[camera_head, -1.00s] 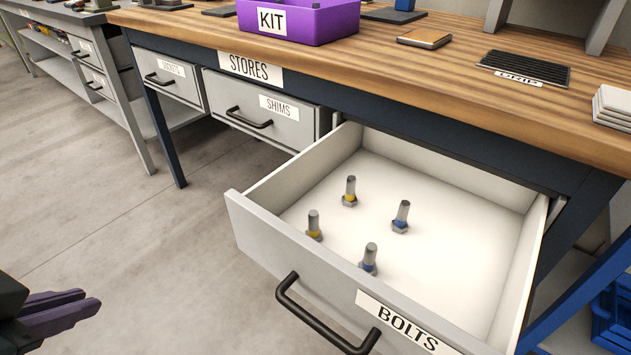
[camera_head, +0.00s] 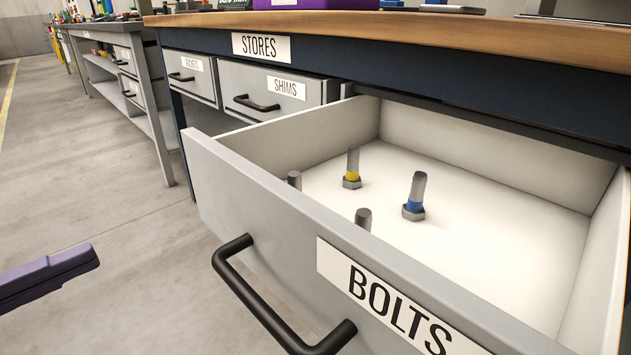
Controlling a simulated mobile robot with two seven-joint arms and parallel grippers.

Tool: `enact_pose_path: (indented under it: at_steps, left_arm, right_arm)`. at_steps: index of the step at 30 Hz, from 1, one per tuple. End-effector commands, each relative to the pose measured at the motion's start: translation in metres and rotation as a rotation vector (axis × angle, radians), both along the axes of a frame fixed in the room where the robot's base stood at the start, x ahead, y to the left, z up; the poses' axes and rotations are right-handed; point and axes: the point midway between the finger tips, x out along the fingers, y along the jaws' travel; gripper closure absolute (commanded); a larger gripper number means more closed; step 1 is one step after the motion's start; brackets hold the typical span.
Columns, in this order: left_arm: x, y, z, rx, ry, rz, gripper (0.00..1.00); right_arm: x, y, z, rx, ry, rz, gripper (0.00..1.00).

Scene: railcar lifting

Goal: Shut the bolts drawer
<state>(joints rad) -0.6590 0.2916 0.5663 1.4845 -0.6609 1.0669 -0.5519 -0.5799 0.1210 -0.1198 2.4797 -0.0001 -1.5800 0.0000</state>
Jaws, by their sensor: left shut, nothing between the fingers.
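The bolts drawer (camera_head: 262,212) is pulled well out from under the bench, its front facing me with a BOLTS label (camera_head: 385,298) and a black bar handle (camera_head: 262,303). Several upright bolts stand inside: one with a yellow band (camera_head: 352,168), one with a blue band (camera_head: 415,197), and others partly hidden behind the drawer front. My left gripper (camera_head: 92,258) is shut and empty at the left edge, left of the drawer front and apart from the handle. My right gripper is not in view.
The STORES bench (camera_head: 420,85) has a wooden top above the drawer. The shims drawer (camera_head: 275,93) and another small drawer (camera_head: 190,77) beside it are closed. A grey bench (camera_head: 150,105) stands farther left. The floor (camera_head: 110,215) left of the drawer is clear.

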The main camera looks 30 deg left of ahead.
Motion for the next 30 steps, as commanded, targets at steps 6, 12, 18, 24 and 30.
enact_pose_path:
  at_steps: [6,12,18,24,30]
  left_arm:
    - [0.040,-0.015,0.002,-0.001,-0.008,-0.002,1.00]
    - [0.080,-0.029,0.001,-0.001,-0.007,0.000,1.00]
    - [0.110,-0.040,0.001,-0.003,-0.005,0.000,1.00]
    - [0.122,-0.045,0.001,-0.004,-0.003,0.001,1.00]
    - [0.123,-0.045,0.002,-0.004,-0.002,0.001,1.00]
  right_arm:
    - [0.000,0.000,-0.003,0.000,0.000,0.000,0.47]
    - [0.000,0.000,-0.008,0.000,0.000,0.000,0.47]
    - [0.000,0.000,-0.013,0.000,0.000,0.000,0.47]
    - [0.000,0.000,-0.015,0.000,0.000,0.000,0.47]
    - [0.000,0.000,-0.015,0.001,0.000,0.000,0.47]
